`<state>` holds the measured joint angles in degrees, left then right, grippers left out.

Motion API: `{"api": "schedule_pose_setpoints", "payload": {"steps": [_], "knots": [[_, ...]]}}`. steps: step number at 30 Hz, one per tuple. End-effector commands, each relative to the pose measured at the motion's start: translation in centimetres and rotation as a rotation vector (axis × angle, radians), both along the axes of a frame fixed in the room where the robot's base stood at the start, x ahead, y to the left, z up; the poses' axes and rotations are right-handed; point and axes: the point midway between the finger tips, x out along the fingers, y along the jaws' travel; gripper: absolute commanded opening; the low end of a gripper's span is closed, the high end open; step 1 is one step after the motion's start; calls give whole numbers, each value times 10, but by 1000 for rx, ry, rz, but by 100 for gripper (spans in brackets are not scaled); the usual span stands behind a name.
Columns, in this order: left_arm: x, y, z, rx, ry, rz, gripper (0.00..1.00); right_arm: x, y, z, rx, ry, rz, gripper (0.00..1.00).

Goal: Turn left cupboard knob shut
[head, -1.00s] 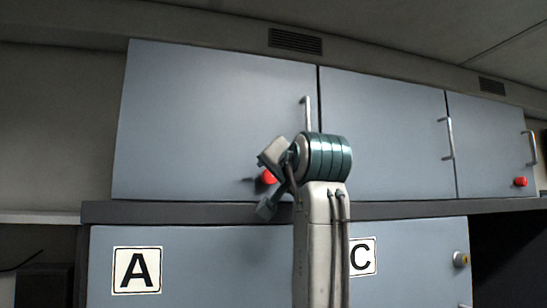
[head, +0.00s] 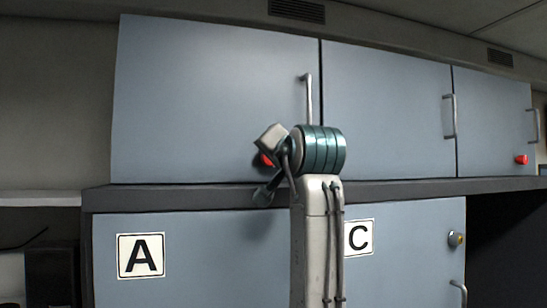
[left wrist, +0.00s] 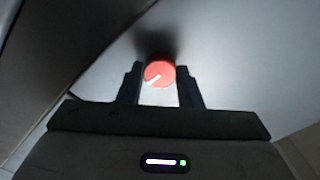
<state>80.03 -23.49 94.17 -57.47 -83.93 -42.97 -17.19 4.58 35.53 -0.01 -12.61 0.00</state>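The left cupboard (head: 210,95) is a closed grey-blue upper door with a vertical handle (head: 309,95) at its right side. Its red knob (head: 265,160) is mostly hidden behind my left arm in the head view. In the left wrist view the knob (left wrist: 159,73) is round, with a white mark running from near its middle to the lower left. My left gripper (left wrist: 160,75) is open, with one finger on each side of the knob. I cannot tell whether the fingers touch it. In the head view the gripper (head: 262,175) is partly hidden by its own wrist. My right gripper is not in view.
Closed upper doors stand to the right, with a second red knob (head: 521,160) at the far right. A dark ledge (head: 180,196) runs below the upper doors. Lower doors carry labels A (head: 140,256) and C (head: 359,238) and a yellowish knob (head: 457,239).

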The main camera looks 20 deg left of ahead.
Motion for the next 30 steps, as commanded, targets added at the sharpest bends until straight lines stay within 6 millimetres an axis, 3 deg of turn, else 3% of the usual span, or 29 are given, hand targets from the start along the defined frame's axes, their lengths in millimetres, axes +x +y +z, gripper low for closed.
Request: {"api": "schedule_pose_setpoints", "payload": {"steps": [14,30], "knots": [[0,0,-1,-60,-39,0,10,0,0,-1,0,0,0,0],[0,0,-1,-437,-293,0,10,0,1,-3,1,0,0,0]]}}
